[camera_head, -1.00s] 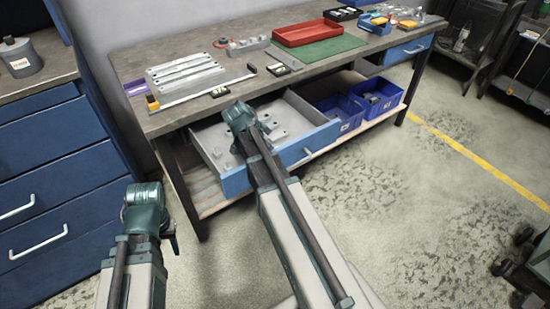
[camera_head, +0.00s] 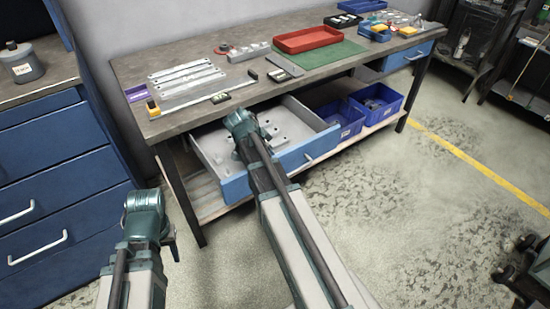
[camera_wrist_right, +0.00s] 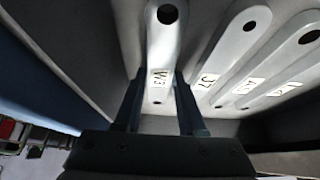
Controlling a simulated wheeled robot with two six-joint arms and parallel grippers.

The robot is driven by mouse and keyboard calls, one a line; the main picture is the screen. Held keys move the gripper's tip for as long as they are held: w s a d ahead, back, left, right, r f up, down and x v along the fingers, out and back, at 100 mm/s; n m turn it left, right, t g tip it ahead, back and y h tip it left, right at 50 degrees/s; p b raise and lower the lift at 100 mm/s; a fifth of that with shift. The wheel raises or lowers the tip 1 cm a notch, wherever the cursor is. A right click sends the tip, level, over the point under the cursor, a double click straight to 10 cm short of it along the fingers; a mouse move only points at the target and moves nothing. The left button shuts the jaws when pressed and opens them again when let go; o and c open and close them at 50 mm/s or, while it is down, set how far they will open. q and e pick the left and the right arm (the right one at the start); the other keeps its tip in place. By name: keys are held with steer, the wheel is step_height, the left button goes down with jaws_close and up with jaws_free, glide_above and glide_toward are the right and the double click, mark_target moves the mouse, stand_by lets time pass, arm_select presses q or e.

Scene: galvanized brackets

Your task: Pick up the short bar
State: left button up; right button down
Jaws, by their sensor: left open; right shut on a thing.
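In the right wrist view, my right gripper (camera_wrist_right: 160,115) is shut on a grey metal bar (camera_wrist_right: 163,45) with a hole near its rounded end and a small white label. Several similar bars (camera_wrist_right: 232,50) lie beside it to the right, also labelled. In the head view, my right arm reaches into the open drawer (camera_head: 290,165) under the workbench; its fingers are hidden behind the wrist. My left gripper (camera_head: 173,242) hangs low at the left, open and away from the bench; only part of it shows. I cannot tell the held bar's full length.
On the workbench (camera_head: 215,118) lie several long flat bars (camera_head: 187,77), a red tray (camera_head: 307,38) and a green mat (camera_head: 330,57). Blue bins (camera_head: 345,117) stand right of the drawer. A blue drawer cabinet (camera_head: 60,190) stands at the left. The floor at the right is largely clear.

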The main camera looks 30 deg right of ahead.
steer(key=shift+r, duration=0.1)
step_height(320, 180, up, 10)
steer(key=p, duration=1)
steer(key=shift+r, duration=0.1)
